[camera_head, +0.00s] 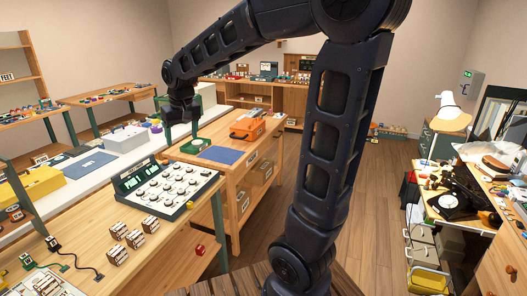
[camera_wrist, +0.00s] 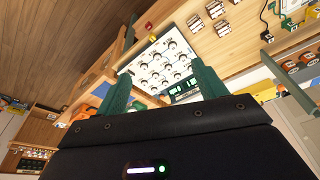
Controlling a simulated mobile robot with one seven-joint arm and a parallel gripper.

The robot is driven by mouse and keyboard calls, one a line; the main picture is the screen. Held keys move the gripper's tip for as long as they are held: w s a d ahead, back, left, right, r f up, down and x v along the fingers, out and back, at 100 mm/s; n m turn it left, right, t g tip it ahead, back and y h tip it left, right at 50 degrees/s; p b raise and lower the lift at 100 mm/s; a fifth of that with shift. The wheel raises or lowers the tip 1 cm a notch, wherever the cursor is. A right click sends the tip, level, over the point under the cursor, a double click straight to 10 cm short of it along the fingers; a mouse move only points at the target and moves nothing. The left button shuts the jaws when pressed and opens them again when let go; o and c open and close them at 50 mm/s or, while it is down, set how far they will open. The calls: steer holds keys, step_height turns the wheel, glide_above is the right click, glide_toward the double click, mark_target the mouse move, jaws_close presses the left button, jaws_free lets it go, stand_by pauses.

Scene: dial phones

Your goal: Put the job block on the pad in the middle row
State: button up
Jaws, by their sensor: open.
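My gripper (camera_head: 181,130) hangs over the benches at centre left, above and behind the dial console. In the wrist view its two green fingers (camera_wrist: 160,70) stand wide apart with nothing between them. I cannot tell which thing is the job block; labels are too small to read. A blue pad (camera_head: 220,155) lies on the wooden bench behind the console, another blue pad (camera_head: 97,164) on the white bench.
The white dial console (camera_head: 165,187) stands on the near bench. An orange toolbox (camera_head: 248,127) and a green ring-shaped item (camera_head: 195,146) are near the right-hand pad. A yellow box (camera_head: 38,182) stands at left.

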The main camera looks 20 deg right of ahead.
steer(key=s+d+f+m+t+h, duration=0.1)
steer(key=s+d+m+t, duration=0.1)
steer(key=s+d, duration=1.6)
steer(key=d+m, duration=0.1)
steer(key=d, duration=0.2)
steer(key=shift+s+d+f+m, duration=0.15)
steer(key=shift+f+m, duration=0.15)
steer(key=shift+f, duration=0.05)
